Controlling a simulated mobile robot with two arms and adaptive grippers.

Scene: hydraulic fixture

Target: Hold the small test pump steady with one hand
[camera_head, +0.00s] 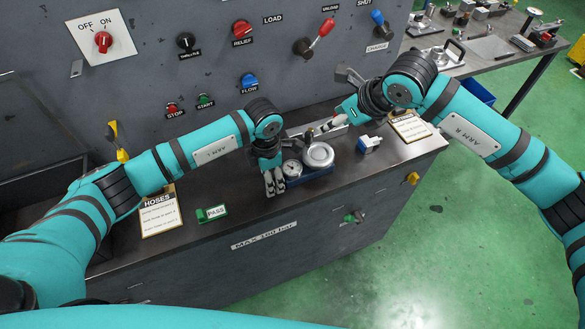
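My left gripper (275,188) points down at the left end of the pump, beside the gauge. Its fingers are close together; whether they touch or grip the base cannot be told. My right gripper (332,123) is above and behind the silver body, near a small dark-tipped part (309,134) of what looks like the pump's handle. Whether it holds anything is too small to tell.
A blue-and-white small item (369,144) stands right of the pump. A green PASS block (211,213) and a HOSES clipboard (160,211) lie to the left; another clipboard (410,127) lies right. The control panel (220,60) rises behind. The bench's front edge is close.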

